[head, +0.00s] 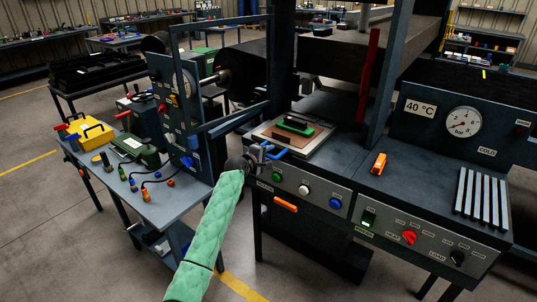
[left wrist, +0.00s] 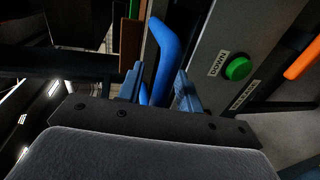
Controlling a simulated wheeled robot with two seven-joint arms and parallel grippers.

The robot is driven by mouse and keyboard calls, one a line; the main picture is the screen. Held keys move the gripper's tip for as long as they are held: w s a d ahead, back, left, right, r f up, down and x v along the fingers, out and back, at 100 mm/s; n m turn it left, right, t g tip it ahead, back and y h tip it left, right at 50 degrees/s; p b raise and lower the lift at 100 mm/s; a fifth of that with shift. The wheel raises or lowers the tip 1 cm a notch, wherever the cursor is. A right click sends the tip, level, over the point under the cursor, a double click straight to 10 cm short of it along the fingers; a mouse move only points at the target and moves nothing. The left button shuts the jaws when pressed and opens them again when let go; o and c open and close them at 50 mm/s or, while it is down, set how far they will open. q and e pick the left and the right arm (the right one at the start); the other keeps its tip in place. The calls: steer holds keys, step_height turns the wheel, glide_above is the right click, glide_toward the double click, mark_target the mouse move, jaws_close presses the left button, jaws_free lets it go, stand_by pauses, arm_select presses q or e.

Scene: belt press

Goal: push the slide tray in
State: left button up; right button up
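The slide tray (head: 303,150) is a pale flat plate on the press bed, with a brown board (head: 287,138) and a green-and-black piece (head: 295,127) on it. A blue handle (head: 279,154) is at its front left. My left gripper (head: 264,152) is at this handle, its arm in a green quilted sleeve coming from below. In the left wrist view, the bent blue handle (left wrist: 166,50) stands between the two blue-grey fingers (left wrist: 158,88). The fingers are apart, with a narrow gap beside the handle; contact is unclear. My right gripper is not in view.
The front panel has a green button (head: 277,177), a white button (head: 304,190) and a blue button (head: 335,202). An orange handle (head: 285,204) is below. Dark press uprights flank the tray. A side table (head: 170,205) with tools stands at the left.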

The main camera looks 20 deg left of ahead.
arm_select(q)
jaws_close()
